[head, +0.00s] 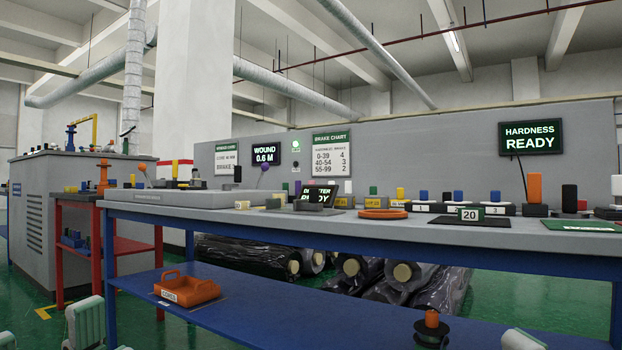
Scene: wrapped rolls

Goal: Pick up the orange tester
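An orange upright handle (534,188), which looks like the orange tester, stands in a dark block on the right part of the blue bench's grey top (420,229). It is below the HARDNESS READY display (530,138), and a dark cable hangs beside it. Pale parts that look like my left gripper (85,322) show at the bottom left, low and far from the tester. A pale part, perhaps of my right gripper (522,340), shows at the bottom edge, below the bench top. Neither is near the tester, and their fingers cannot be made out clearly.
A black upright piece (569,198) stands just right of the tester. A card reading 20 (470,214) and blocks with blue pegs are to its left. An orange ring (383,214) lies farther left. The lower shelf holds an orange tote (187,289) and a spool (431,328).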

